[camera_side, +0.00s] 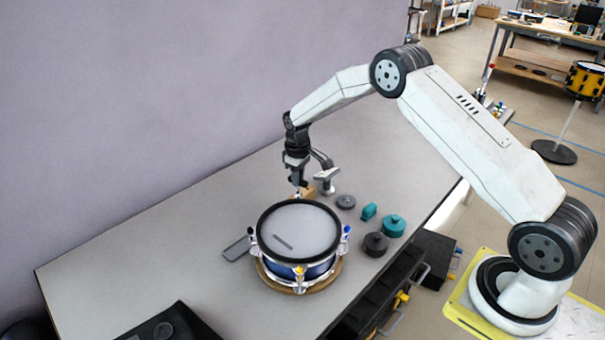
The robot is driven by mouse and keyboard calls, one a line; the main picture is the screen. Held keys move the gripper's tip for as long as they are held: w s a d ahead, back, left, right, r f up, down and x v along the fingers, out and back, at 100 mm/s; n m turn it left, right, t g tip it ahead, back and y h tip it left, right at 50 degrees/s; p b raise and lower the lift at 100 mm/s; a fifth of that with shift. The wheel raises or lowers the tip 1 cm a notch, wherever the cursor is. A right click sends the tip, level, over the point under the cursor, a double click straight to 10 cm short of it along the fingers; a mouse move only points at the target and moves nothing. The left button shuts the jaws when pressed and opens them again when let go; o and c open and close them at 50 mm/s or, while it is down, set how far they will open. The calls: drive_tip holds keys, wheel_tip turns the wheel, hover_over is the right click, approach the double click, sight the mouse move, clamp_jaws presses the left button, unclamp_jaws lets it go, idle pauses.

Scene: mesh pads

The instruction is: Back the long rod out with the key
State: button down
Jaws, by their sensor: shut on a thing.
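The drum with a pale mesh head (305,226), black hoop and blue shell stands on a round wooden base (290,287) on the bench. Rods with coloured tops stand around its rim: a blue-topped one (346,230) at the right and a yellow-topped one (299,271) at the front. My gripper (299,186) points down just behind the drum's back rim. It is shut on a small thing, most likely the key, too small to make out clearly. I cannot tell whether this thing touches a rod. The back rim's rod is not clearly visible.
A grey T-shaped thing (326,181) is right of my gripper. A grey disc (345,202), teal pieces (393,226) and a dark round container (376,244) lie right of the drum. A flat grey slab (236,249) lies left. The bench's left is largely clear.

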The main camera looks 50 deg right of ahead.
drive_tip(key=n, duration=0.6)
drive_tip(key=shift+n, duration=0.3)
drive_tip(key=n, duration=0.6)
drive_tip(key=shift+n, duration=0.3)
drive_tip(key=n, duration=0.6)
drive_tip(key=shift+n, duration=0.3)
drive_tip(key=n, duration=0.6)
drive_tip(key=shift+m, duration=0.3)
drive_tip(key=shift+m, duration=0.6)
drive_tip(key=shift+r, duration=1.5)
